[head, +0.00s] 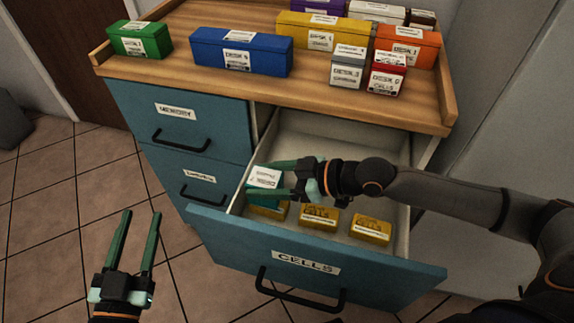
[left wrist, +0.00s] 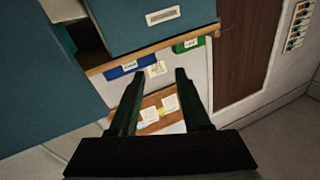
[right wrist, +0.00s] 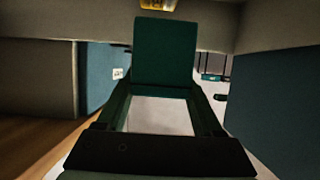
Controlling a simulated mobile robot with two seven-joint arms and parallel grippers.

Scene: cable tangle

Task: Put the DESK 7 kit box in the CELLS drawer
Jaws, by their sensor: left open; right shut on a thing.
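The CELLS drawer (head: 385,277) is pulled open at the lower right of the blue cabinet. A teal box with a white label on top (head: 264,176), its print too small to read surely, is in my right gripper (head: 256,180). It is inside the drawer's outline at the left, over or beside a yellow box (head: 270,211); whether it touches the drawer floor is hidden. In the right wrist view the held box appears as a dark green block (right wrist: 165,52) between the fingers. My left gripper (head: 140,213) is open and empty, left of the drawer above the floor.
Yellow boxes (head: 319,217) (head: 371,229) lie along the drawer's front; the drawer's back is bare. Green (head: 140,40), blue (head: 240,50), yellow, grey, red (head: 387,75) and orange boxes stand on the rimmed cabinet top. Two drawers (head: 180,120) (head: 185,180) at left are closed.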

